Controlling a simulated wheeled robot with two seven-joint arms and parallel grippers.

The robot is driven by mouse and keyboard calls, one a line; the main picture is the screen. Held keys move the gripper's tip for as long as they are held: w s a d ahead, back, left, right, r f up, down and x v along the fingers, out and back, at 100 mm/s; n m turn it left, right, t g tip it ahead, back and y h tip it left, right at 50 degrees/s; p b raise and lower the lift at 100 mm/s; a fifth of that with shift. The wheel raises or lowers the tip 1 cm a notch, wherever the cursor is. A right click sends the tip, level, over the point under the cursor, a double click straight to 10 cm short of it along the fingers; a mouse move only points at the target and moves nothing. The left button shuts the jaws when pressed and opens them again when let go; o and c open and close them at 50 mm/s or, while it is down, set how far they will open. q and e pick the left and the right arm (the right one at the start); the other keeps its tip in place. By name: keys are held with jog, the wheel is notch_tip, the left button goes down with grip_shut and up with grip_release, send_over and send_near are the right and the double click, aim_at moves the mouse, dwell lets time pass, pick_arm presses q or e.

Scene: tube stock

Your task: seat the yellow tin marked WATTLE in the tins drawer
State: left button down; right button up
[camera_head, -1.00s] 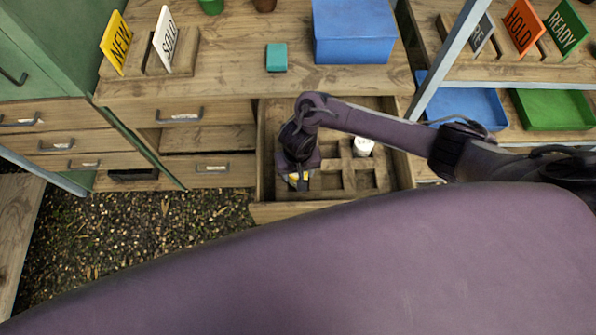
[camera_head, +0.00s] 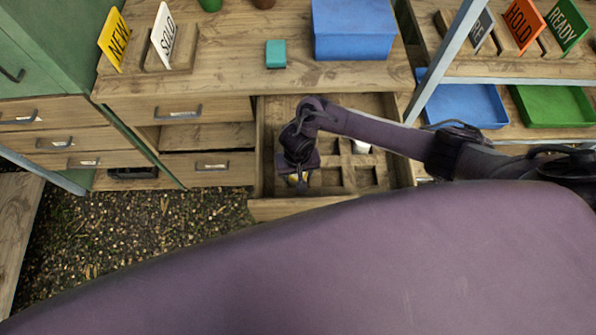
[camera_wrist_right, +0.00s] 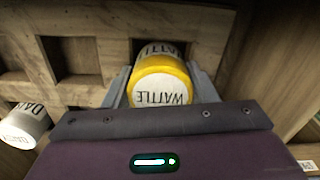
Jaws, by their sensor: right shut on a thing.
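The yellow tin marked WATTLE (camera_wrist_right: 162,84) is held between the two fingers of my right gripper (camera_wrist_right: 160,92), its lettered white face towards the wrist camera. In the head view, only a bit of the yellow tin (camera_head: 298,179) shows under my right gripper (camera_head: 299,181), over the left side of the open tins drawer (camera_head: 281,210). The drawer has a wooden grid of square compartments. I cannot tell how far the tin's far end is inside a compartment. My left gripper is not in view.
A white tin (camera_head: 361,147) stands in the drawer, partly behind my right arm; it also shows in the wrist view (camera_wrist_right: 22,128). Empty compartments lie between it and my gripper. The drawer walls are close by. The blue box (camera_head: 353,30) and teal block (camera_head: 276,54) are on the counter above.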

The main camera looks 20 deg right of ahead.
jog(key=shift+s+f, duration=0.55)
jog(key=shift+f, duration=0.1)
jog(key=o, duration=1)
jog(key=shift+o, duration=0.7)
jog(key=shift+w+a+r+p, duration=0.1)
jog(key=shift+r+p, duration=0.2)
jog(key=shift+r, duration=0.15)
jog(key=r, duration=0.2)
jog(key=r+p, duration=0.1)
jog(key=r, duration=0.1)
jog(key=r+p, duration=0.1)
jog(key=r, duration=0.2)
jog(key=shift+w+r, duration=0.1)
jog(key=shift+w, duration=0.25)
jog(key=shift+r, duration=0.45)
jog(key=shift+w, duration=0.1)
